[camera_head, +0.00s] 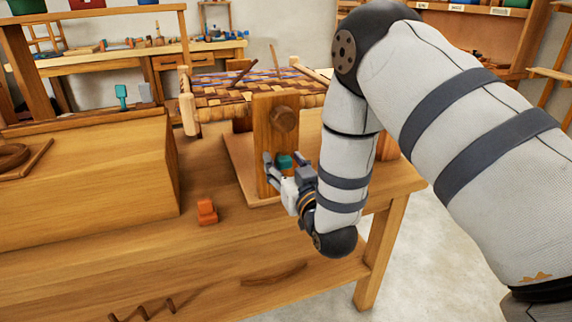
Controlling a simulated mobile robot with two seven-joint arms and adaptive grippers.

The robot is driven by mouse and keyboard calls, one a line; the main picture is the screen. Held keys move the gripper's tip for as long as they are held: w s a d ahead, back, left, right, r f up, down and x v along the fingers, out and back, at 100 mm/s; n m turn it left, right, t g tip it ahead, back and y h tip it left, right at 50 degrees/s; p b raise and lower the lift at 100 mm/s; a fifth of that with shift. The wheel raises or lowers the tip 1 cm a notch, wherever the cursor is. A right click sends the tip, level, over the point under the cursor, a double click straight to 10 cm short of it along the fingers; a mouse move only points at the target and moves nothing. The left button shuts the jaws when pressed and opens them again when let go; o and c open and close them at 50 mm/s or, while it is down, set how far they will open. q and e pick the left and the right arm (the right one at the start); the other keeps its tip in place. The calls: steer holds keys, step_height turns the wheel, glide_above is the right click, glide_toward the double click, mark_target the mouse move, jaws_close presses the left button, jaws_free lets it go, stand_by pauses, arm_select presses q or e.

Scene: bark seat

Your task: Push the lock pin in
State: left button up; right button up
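A teal piece (284,161), which looks like the lock pin, shows low on the front of an upright wooden post (264,140). A round wooden knob (284,119) sticks out of the post above it. My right gripper (286,168) is in front of the post, with its fingers apart on either side of the teal piece. I see no clear contact between fingers and pin. How deep the pin sits is hidden. My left gripper is not in view.
A woven bark seat frame (240,90) lies behind the post. The post stands on a wooden base on the workbench (120,248). A small orange block (207,212) lies left of my gripper. A large wooden box (90,185) fills the left side.

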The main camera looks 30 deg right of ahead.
steer(key=shift+s, duration=0.1)
steer(key=v, duration=1.2)
